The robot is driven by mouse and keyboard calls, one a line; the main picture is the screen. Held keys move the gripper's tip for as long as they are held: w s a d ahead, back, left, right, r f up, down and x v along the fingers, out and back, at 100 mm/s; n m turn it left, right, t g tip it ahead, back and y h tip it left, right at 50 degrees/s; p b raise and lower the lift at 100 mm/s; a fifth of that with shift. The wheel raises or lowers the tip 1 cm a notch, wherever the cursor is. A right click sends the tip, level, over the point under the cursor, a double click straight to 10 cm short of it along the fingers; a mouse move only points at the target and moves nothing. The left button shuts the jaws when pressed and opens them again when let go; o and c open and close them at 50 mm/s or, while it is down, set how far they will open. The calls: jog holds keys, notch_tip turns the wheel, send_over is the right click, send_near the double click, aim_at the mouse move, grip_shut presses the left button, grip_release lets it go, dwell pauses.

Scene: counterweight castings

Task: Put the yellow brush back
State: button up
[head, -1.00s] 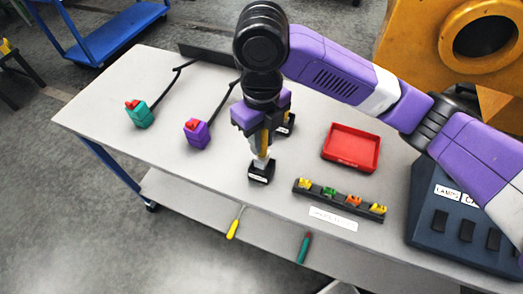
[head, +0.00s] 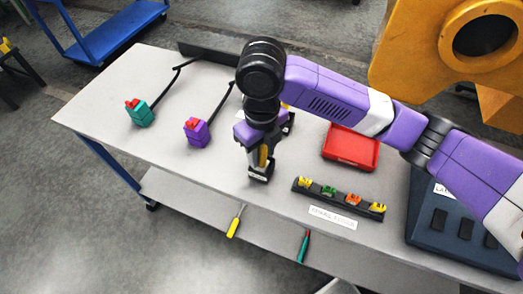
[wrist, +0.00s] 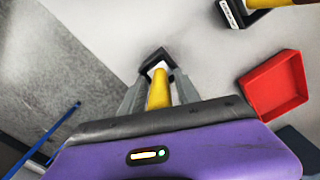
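The yellow brush (wrist: 157,92) is upright between the fingers of my gripper (wrist: 160,74), which is shut on it. Its lower end is down inside a small square black holder (wrist: 148,54) in the wrist view. In the head view the brush (head: 263,156) shows as a yellow strip between the fingers of my gripper (head: 261,164), and the holder (head: 259,178) stands near the front edge of the bench. Whether the brush touches the holder's floor is hidden.
A second black holder (wrist: 232,13) with a yellow item stands behind. To the right are a red tray (head: 350,154), a spare-fuse rail (head: 338,198) and a dark sloped panel (head: 440,218). Teal (head: 140,115) and purple (head: 197,134) blocks stand left on the bench (head: 110,92).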

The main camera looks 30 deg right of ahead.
jog(key=shift+o, duration=0.2)
notch_tip(320, 180, up, 12)
jog(key=shift+r+b, duration=0.2)
jog(key=shift+b, duration=0.2)
dwell(0.4)
